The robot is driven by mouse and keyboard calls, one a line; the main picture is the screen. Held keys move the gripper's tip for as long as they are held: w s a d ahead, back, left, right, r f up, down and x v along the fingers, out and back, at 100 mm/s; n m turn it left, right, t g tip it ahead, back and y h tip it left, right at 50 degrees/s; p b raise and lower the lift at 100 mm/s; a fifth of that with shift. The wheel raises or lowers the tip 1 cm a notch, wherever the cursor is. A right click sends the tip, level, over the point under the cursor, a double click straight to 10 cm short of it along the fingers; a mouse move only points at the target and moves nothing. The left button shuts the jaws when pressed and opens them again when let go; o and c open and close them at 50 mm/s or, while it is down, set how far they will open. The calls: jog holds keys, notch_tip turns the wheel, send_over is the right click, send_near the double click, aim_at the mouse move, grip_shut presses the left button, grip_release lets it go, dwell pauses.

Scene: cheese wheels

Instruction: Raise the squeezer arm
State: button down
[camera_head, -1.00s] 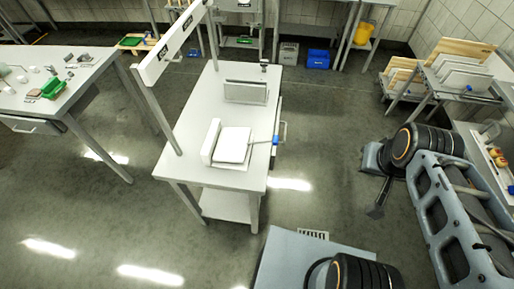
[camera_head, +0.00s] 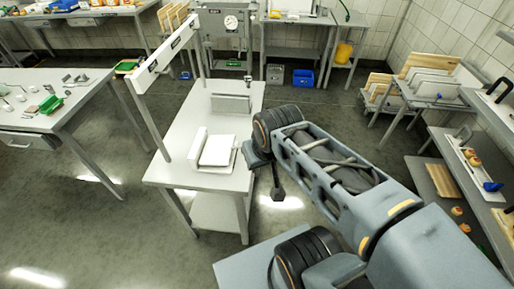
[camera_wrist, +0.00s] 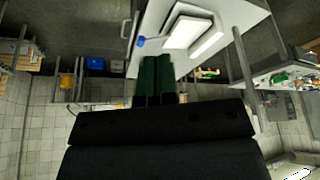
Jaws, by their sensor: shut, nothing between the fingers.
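The squeezer (camera_head: 216,150), a white slab beside a low upright white wall, lies on the near half of the grey table. It also shows in the wrist view (camera_wrist: 188,31). Its arm seems to be the thin rod with a blue end (camera_wrist: 141,42), lying low and sticking out over the table edge in the wrist view. In the head view my arm hides the blue end.
A white rack (camera_head: 231,104) stands farther back on the same table (camera_head: 190,178). A post and white overhead bar (camera_head: 165,50) rise along its left side. A left table (camera_head: 75,100) holds small items. Shelves with boards and food stand right. Floor between is clear.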

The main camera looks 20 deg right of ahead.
jog(key=shift+f, duration=0.1)
jog(key=w+d+f+m+g+y+b, duration=0.1)
jog(key=w+d+f+m+y+b, duration=0.2)
jog(key=w+f+m+y+b, duration=0.4)
jog(key=w+d+f+m+g+y+b, duration=0.2)
jog(key=w+d+f+m+y+b, duration=0.15)
jog(key=f+m+b, duration=0.6)
jog(key=w+d+f+m+t+y+b, duration=0.2)
jog(key=d+f+m+t+b, duration=0.1)
jog(key=d, duration=0.5)
jog(key=w+d+f+m+t+y+b, duration=0.3)
jog(key=d+f+m+t+b, duration=0.1)
jog(key=d+f+t+b, duration=0.1)
jog(key=d+f+b, duration=0.1)
jog(key=d+f, duration=0.1)
jog(key=d, duration=0.1)
jog(key=shift+d+y, duration=0.3)
jog(key=shift+y, duration=0.05)
jog(key=shift+w+a+m, duration=0.1)
jog(key=shift+m, duration=0.15)
